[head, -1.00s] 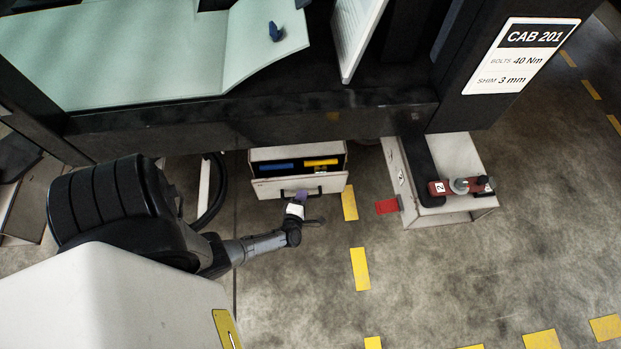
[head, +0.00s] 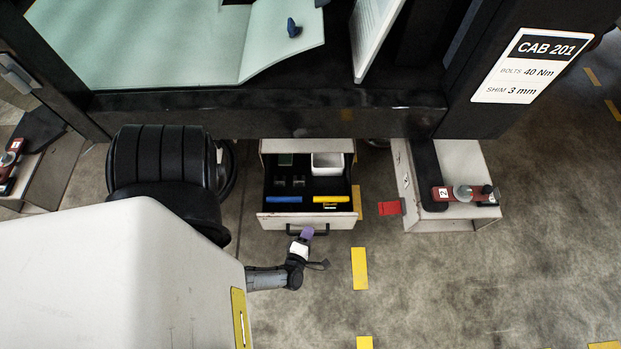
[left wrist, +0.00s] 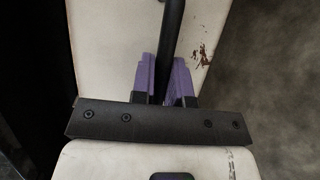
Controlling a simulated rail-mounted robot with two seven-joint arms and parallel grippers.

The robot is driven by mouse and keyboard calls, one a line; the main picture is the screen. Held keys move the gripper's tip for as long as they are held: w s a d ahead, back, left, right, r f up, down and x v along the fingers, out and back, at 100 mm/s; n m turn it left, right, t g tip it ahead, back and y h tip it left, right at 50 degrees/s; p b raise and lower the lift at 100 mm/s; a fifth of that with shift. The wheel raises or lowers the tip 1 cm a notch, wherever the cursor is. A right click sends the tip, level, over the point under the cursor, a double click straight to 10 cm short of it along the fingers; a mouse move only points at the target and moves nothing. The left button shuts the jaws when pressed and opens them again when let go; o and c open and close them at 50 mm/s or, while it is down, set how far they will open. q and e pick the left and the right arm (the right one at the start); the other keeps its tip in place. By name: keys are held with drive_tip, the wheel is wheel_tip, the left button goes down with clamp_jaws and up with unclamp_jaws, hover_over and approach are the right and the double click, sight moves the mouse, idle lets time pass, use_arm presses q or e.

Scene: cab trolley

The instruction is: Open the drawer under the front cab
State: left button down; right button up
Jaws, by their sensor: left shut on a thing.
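The drawer (head: 268,219) under the front cab (head: 260,112) stands well out of its white housing, and its black inside shows. In it lie a blue item (head: 284,200), a yellow item (head: 331,199), a white box (head: 327,164) and small dark parts. The black bar handle (head: 322,231) runs along the drawer front. My left gripper (head: 305,236) is at the handle. In the left wrist view its purple fingers (left wrist: 166,80) are shut on the black handle bar (left wrist: 172,40), in front of the pale drawer face (left wrist: 110,45). My right gripper is not in view.
A white pedestal (head: 430,180) with a red clamp-like part (head: 452,193) marked 2 stands right of the drawer. A red tag (head: 390,207) is beside it. The floor (head: 470,285) in front and to the right is clear.

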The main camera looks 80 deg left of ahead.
use_arm(q)
drive_tip(key=shift+s+d, duration=0.1)
drive_tip(key=shift+d, duration=0.45)
drive_tip(key=c, duration=1.1)
unclamp_jaws()
drive_tip(key=shift+c, duration=0.2)
